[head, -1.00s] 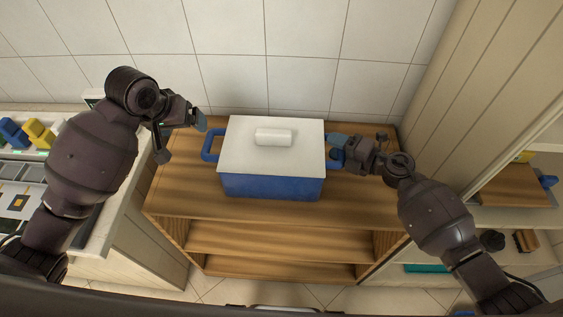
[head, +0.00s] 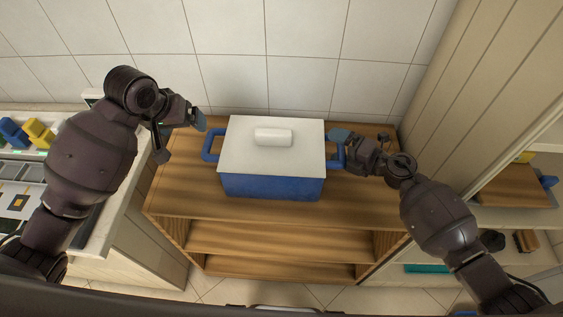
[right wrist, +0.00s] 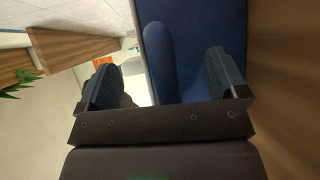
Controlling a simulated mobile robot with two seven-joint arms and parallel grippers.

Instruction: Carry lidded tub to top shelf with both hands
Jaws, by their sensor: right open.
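The tub (head: 272,188) is blue with a white lid (head: 240,150) and a white lid knob (head: 273,137). It stands upright on top of the wooden shelf unit (head: 200,200). Its left blue handle (head: 211,146) and right blue handle (head: 337,163) stick out at the sides. My left gripper (head: 182,140) is open and empty, to the left of the left handle and apart from it. My right gripper (head: 345,142) is open at the right handle. In the right wrist view the blue handle (right wrist: 160,60) lies between the open fingers (right wrist: 163,82), not clamped.
A tiled wall stands behind the shelf unit. A tall panelled cabinet (head: 455,70) rises at the right, with open shelves holding small items. A counter at the left holds yellow (head: 38,133) and blue (head: 13,132) objects. The wooden top around the tub is mostly clear.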

